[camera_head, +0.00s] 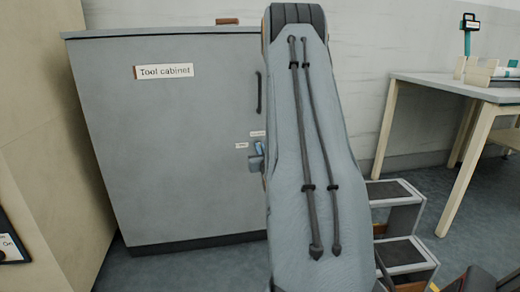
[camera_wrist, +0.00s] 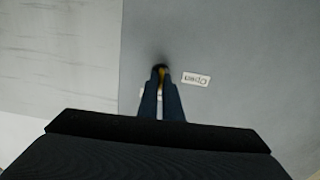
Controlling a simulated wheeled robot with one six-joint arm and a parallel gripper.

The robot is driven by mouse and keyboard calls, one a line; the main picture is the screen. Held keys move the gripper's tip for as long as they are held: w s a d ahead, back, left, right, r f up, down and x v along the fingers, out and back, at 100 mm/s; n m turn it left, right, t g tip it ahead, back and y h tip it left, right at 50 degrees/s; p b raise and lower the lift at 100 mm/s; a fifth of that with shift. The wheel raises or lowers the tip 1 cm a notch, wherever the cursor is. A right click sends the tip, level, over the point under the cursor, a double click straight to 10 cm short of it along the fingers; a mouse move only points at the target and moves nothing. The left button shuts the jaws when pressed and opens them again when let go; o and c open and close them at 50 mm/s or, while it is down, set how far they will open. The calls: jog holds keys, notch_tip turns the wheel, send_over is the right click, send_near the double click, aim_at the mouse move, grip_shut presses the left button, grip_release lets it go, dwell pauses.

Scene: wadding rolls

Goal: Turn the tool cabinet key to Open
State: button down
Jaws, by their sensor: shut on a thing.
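The grey tool cabinet (camera_head: 175,110) stands upright with its doors shut and a "Tool cabinet" label (camera_head: 164,71). My gripper (camera_head: 257,158) is at the cabinet front, near its right edge, mostly behind my arm. In the wrist view my gripper (camera_wrist: 161,72) is shut on a small yellow key (camera_wrist: 163,73) at the cabinet face. Only a sliver of the key shows, so its turn angle cannot be told. A label reading "Open" (camera_wrist: 196,79), upside down in this view, is right of the fingertips. A second label (camera_wrist: 143,92) is mostly hidden behind the fingers.
A dark door handle (camera_head: 259,92) is above the key area. A brown item (camera_head: 227,21) lies on the cabinet top. Grey steps (camera_head: 398,222) stand right of my arm. A table (camera_head: 460,88) with a scanner-like device (camera_head: 468,35) is at the right.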

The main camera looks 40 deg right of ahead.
jog(key=shift+w+a+f+n+p, duration=0.1)
jog(key=shift+n+p, duration=1.5)
jog(key=shift+n, duration=2.75)
jog(key=shift+a+f+n+p, duration=0.1)
jog(key=shift+n+p, duration=1.45)
jog(key=shift+n, duration=2.8)
jog(key=c, duration=1.9)
grip_release()
jog(key=shift+c, duration=0.2)
jog(key=p+v, duration=0.2)
jog(key=v, duration=0.5)
jog(key=shift+s, duration=0.35)
